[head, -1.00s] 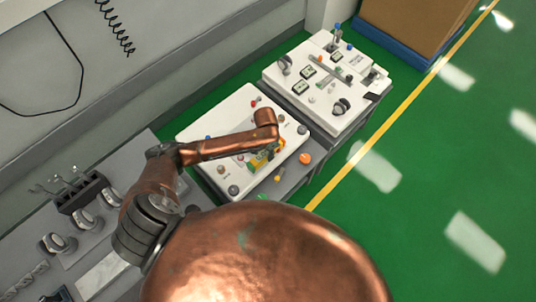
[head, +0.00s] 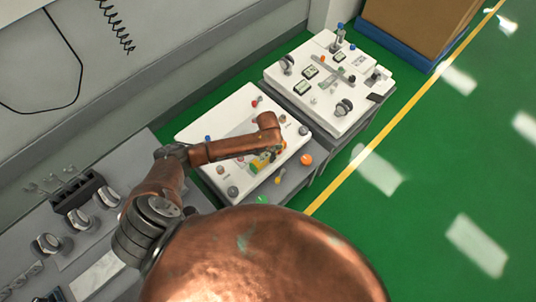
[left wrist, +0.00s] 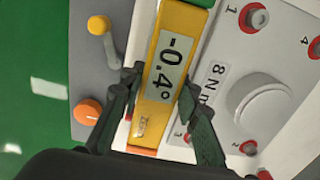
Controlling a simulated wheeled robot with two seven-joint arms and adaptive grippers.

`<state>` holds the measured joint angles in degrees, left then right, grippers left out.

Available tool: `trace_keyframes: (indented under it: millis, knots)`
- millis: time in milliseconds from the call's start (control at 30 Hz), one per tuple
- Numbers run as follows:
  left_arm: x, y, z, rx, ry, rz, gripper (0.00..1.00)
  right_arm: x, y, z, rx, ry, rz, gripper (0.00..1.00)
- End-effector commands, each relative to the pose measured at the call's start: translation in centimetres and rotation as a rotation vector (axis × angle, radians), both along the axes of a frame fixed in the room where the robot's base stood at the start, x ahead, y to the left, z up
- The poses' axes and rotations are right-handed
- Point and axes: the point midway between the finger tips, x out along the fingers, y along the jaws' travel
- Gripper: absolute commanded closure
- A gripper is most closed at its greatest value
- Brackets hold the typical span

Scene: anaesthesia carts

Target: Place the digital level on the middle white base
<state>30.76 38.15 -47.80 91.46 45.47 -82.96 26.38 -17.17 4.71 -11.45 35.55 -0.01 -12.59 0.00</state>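The digital level (left wrist: 163,75) is a yellow bar with a grey display reading -0.4° in the left wrist view. The dark fingers of my left gripper (left wrist: 158,90) lie against its two long sides, closed on it. In the head view the level (head: 259,162) shows small and partly hidden under my copper left wrist, by the front edge of the middle white base (head: 215,128). I cannot tell whether it touches the base. The base also shows in the left wrist view (left wrist: 222,125), right of the level. My right gripper is not in view.
Another white base (head: 325,112) with instruments stands further back right. A grey ledge with an orange knob (head: 306,159) borders the middle base. A grey bench with dials (head: 78,219) is at left. Green floor is open at right.

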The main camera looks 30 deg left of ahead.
Motion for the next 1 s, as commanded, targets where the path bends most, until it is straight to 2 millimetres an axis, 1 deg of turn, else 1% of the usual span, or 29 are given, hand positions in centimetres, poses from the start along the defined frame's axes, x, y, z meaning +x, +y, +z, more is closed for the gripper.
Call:
trace_keyframes:
  millis: [33,200,267,500,600,667,767,1000]
  knots:
    - [0.0,0.0,0.0,0.0,0.0,0.0,0.67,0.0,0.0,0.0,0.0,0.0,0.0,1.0]
    - [0.0,0.0,0.0,0.0,0.001,0.0,0.56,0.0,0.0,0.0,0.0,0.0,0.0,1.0]
    - [0.0,0.0,0.0,0.0,0.001,0.0,0.53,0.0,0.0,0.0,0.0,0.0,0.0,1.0]
    - [0.0,0.0,0.0,0.0,0.0,0.0,0.53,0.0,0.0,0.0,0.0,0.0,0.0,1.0]
    - [0.0,0.0,0.5,-0.001,-0.001,0.0,0.53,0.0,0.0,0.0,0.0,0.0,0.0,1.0]
    - [0.0,-0.1,1.2,-0.002,-0.002,0.0,0.53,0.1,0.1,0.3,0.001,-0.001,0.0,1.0]
    - [0.1,0.0,3.0,-0.002,-0.003,0.0,0.53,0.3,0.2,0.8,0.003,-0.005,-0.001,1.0]
    - [0.1,-0.1,8.2,-0.002,-0.002,-0.001,0.53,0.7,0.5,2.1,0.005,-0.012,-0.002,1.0]
